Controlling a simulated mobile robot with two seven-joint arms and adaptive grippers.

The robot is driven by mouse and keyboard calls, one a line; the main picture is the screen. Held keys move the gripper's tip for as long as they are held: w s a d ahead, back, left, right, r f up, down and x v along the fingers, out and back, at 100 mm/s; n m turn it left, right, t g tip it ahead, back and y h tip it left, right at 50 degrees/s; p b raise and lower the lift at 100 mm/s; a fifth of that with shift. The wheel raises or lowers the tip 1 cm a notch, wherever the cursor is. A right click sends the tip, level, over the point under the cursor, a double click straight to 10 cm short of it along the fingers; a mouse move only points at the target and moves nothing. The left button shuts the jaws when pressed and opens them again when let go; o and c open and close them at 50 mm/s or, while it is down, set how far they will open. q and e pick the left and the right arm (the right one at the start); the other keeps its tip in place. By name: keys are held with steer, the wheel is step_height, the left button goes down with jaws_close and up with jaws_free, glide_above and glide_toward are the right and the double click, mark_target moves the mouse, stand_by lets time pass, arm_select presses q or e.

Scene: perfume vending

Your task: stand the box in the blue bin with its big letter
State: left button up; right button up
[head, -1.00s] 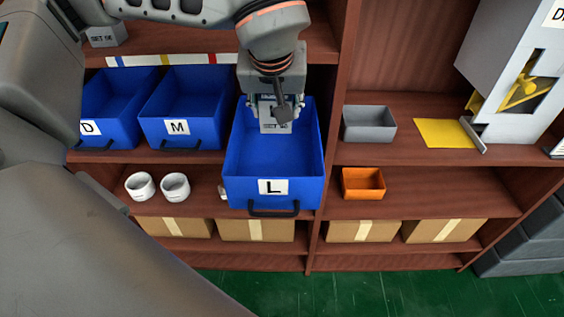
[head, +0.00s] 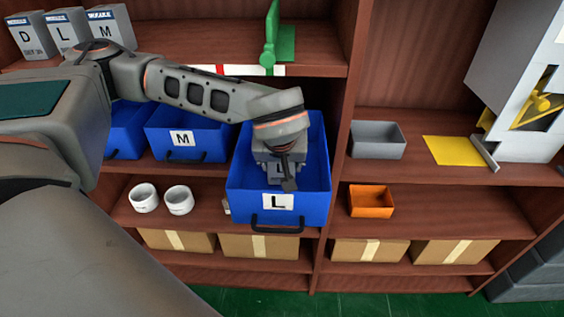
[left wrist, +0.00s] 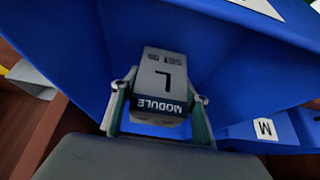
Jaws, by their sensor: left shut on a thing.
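My left gripper (head: 283,178) is shut on a pale grey box (left wrist: 163,75) with a dark MODULE band and a big letter L. In the left wrist view the box sits between the two fingers, with its lettering upside down. In the head view the gripper and box are down inside the pulled-out blue bin marked L (head: 239,203), and the gripper hides most of the box. Blue bin walls also surround the box in the left wrist view (left wrist: 225,50). I cannot tell whether the box touches the bin floor. My right gripper is out of view.
The blue M bin (head: 165,147) stands to the left, with another blue bin beyond it. Boxes marked D, L and M (head: 68,36) stand on the top shelf. A grey tray (head: 378,142) and an orange tray (head: 371,203) are right of the divider. Two white cups (head: 179,200) stand below.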

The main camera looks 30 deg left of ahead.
arm_select(q)
steer(key=shift+w+a+f, duration=0.45)
steer(key=shift+w+a, duration=0.15)
steer(key=shift+w, duration=0.2)
steer(key=shift+f, duration=0.15)
steer(key=shift+f, duration=0.15)
steer(key=o, duration=1.2)
steer(key=shift+o, duration=0.2)
steer(key=shift+d+r, duration=0.1)
steer(key=shift+r, duration=0.25)
steer(key=p+v, duration=0.1)
steer(key=v, duration=1)
steer(key=shift+s+r, duration=0.2)
steer(key=shift+s, duration=0.05)
